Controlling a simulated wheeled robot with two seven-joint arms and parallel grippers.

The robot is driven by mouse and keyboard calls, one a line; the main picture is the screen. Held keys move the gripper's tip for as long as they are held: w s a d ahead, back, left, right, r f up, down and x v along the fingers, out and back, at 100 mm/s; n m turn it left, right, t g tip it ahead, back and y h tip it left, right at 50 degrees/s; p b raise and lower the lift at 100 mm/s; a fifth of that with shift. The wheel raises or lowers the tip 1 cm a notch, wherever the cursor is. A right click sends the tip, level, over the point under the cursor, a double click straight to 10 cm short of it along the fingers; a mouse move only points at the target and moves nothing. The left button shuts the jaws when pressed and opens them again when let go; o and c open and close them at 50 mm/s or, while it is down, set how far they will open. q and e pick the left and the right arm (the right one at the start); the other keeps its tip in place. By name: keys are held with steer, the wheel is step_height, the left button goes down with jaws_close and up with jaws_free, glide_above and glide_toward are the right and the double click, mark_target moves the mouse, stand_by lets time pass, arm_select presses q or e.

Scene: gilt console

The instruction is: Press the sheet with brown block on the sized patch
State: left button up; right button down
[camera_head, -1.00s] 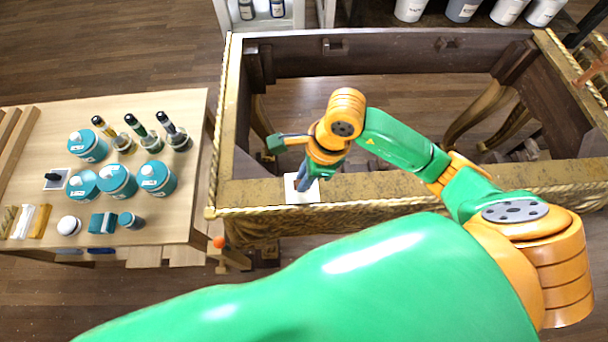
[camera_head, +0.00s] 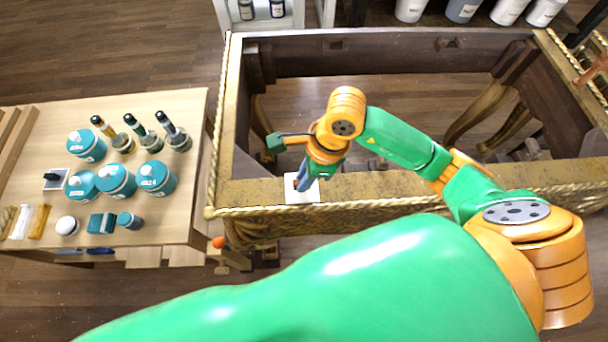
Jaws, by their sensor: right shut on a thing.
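A white sheet (camera_head: 311,195) lies on the front rail of the gilt console (camera_head: 375,188), left of its middle. My right gripper (camera_head: 303,184) points down over the sheet and is shut on a small brown block (camera_head: 296,183). The block is mostly hidden by the gripper; it is at or just above the sheet, and contact cannot be made out. The sized patch is not visible, and the sheet may cover it. The left gripper is not in view.
A wooden table (camera_head: 185,215) at left holds several teal jars (camera_head: 117,180), bottles with brushes (camera_head: 178,138), a dark-handled pad (camera_head: 54,178) and small blocks. White containers (camera_head: 409,10) stand at the back. The console's frame is open in the middle.

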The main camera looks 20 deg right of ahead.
step_height(320, 180, up, 7)
steer(key=p, duration=0.5)
stand_by(0.7)
